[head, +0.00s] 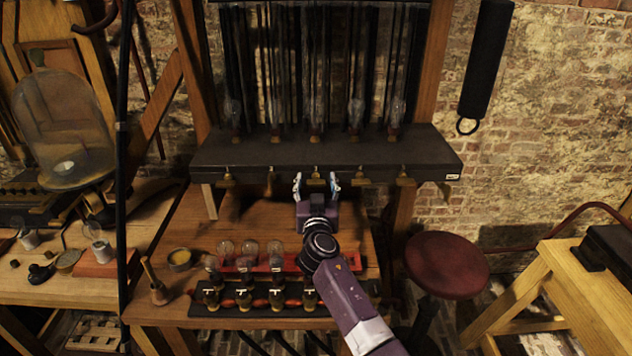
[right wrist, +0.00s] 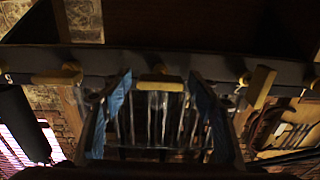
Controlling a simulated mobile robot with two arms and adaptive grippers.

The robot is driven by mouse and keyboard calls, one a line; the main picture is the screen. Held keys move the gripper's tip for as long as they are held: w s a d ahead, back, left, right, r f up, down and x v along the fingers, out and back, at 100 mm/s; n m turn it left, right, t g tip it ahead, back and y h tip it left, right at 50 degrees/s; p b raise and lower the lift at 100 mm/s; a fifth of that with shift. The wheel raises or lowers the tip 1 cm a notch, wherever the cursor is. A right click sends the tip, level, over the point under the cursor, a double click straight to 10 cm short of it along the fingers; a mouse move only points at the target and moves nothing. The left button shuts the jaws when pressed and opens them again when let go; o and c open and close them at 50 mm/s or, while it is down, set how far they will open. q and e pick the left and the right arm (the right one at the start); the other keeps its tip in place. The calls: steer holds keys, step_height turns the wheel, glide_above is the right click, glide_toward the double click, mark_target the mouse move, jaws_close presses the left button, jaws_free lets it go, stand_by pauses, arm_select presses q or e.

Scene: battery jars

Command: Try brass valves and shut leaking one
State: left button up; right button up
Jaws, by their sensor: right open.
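Several small brass valves line the front edge of the black shelf (head: 430,150), below upright glass jars (head: 315,105). My right gripper (head: 317,181) is open, with its fingertips on either side of the middle valve (right wrist: 160,84); whether they touch it I cannot tell. In the right wrist view this valve's handle lies level between the blue-padded fingers. One neighbouring valve (right wrist: 57,76) also lies about level, while the other (right wrist: 260,85) stands at a slant. The outer valves (head: 228,180) (head: 404,180) show in the head view. No leak is visible. My left gripper is out of view.
The wooden bench (head: 240,215) below holds a red tray (head: 238,266) with glass bulbs and a black rack (head: 265,300). A red stool (head: 447,264) stands right of it. A glass dome (head: 62,125) stands at left. A black cylinder (head: 487,55) hangs on the brick wall.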

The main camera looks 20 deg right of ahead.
steer(key=c, duration=1.2)
steer(key=shift+o, duration=0.2)
